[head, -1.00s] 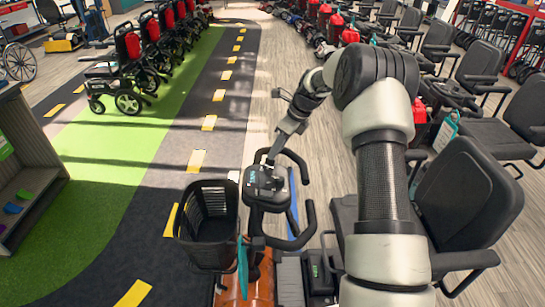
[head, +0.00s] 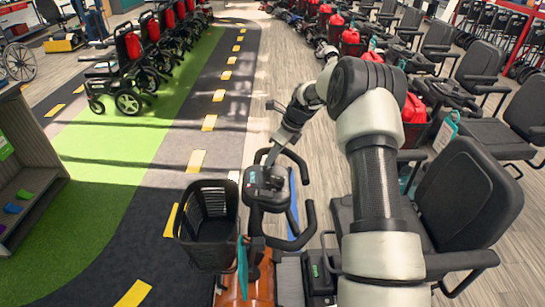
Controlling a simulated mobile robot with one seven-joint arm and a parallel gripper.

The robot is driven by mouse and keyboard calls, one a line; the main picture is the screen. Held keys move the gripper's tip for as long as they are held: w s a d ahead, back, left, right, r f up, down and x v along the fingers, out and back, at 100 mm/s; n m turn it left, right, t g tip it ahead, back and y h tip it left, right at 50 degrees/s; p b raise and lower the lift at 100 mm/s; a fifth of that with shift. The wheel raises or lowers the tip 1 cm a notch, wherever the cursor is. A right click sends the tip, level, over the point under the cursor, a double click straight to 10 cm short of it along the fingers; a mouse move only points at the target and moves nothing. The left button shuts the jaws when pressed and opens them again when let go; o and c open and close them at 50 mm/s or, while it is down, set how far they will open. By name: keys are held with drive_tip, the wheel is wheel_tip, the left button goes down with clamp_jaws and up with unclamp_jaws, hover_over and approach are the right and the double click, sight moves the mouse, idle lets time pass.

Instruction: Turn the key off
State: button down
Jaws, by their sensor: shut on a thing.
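An orange mobility scooter (head: 235,288) stands in front of me with a black tiller console (head: 264,184) and looped handlebars (head: 308,225). My gripper (head: 273,163) reaches down to the far edge of the console, its fingers shut at the key's place. The key itself is too small and covered by the fingers to make out, so its turn angle cannot be told.
A black basket (head: 208,232) hangs on the front of the scooter, left of the console. The scooter's black seat (head: 465,205) is at the right, close to my arm. More scooters stand in rows beyond.

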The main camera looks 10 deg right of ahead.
drive_tip(key=shift+n, duration=0.3)
drive_tip(key=n+g, duration=0.1)
drive_tip(key=n, duration=0.4)
drive_tip(key=shift+w+n+y, duration=0.15)
drive_tip(key=shift+n+y, duration=0.15)
drive_tip(key=shift+y, duration=0.1)
drive_tip(key=n+g, duration=0.1)
drive_tip(key=n, duration=0.2)
drive_tip(key=n+g, duration=0.1)
drive_tip(key=n, duration=0.2)
drive_tip(key=shift+w, duration=0.1)
drive_tip(key=c, duration=1.8)
unclamp_jaws()
drive_tip(key=shift+o, duration=0.2)
drive_tip(key=shift+r, duration=0.1)
